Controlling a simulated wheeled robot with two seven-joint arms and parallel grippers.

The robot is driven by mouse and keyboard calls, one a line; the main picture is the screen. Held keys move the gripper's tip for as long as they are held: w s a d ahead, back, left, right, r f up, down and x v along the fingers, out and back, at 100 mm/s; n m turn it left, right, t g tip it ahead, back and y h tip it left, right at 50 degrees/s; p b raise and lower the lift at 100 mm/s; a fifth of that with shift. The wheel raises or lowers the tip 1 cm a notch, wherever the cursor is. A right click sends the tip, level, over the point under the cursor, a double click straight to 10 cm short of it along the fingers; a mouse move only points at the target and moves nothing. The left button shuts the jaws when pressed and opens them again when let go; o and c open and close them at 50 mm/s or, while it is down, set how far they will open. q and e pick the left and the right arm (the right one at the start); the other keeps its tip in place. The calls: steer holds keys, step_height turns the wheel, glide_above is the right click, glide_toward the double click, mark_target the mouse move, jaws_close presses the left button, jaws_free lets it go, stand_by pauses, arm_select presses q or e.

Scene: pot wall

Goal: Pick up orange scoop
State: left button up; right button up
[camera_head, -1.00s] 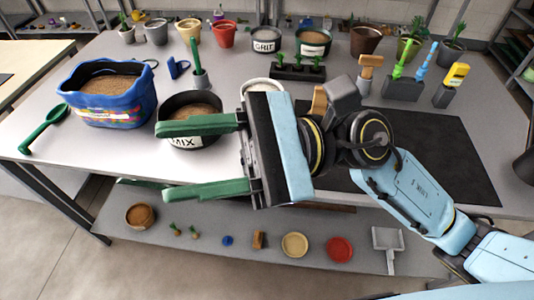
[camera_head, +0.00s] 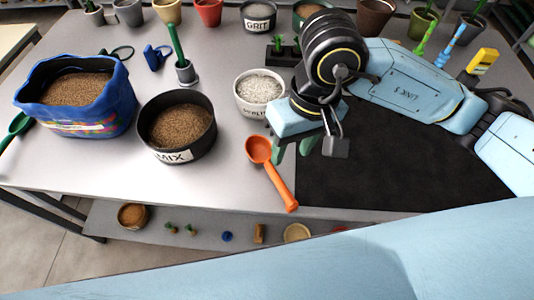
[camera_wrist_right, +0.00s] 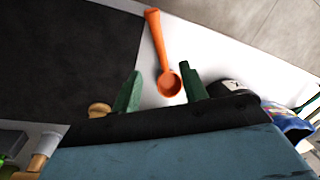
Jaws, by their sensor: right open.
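The orange scoop (camera_head: 270,172) lies on the light table top, at the left edge of the black mat, its bowl toward the back and its handle toward the front edge. In the right wrist view the scoop (camera_wrist_right: 160,50) has its bowl near the gap between the green fingers. My right gripper (camera_head: 294,148) points down just right of the scoop's bowl; its fingers are partly hidden by its own body. In the right wrist view my right gripper (camera_wrist_right: 162,90) is open, with nothing held. My left gripper does not show.
A black MIX pot (camera_head: 178,130) stands left of the scoop, and a white bowl of pale grains (camera_head: 260,92) stands behind it. The blue soil bag (camera_head: 80,95) is at the left. The black mat (camera_head: 400,160) is mostly clear. A lower shelf holds small items.

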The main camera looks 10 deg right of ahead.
glide_above(281, 182)
step_height(281, 182, down, 5)
steer(key=shift+d+f, duration=0.3)
steer(key=shift+d, duration=0.05)
steer(key=shift+f, duration=0.2)
steer(key=f, duration=0.4)
steer(key=shift+a+f, duration=0.15)
steer(key=shift+a, duration=0.15)
steer(key=shift+f, duration=0.4)
steer(key=c, duration=0.9)
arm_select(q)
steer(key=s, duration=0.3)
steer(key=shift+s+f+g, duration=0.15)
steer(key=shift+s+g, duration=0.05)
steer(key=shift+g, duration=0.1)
arm_select(e)
jaws_close()
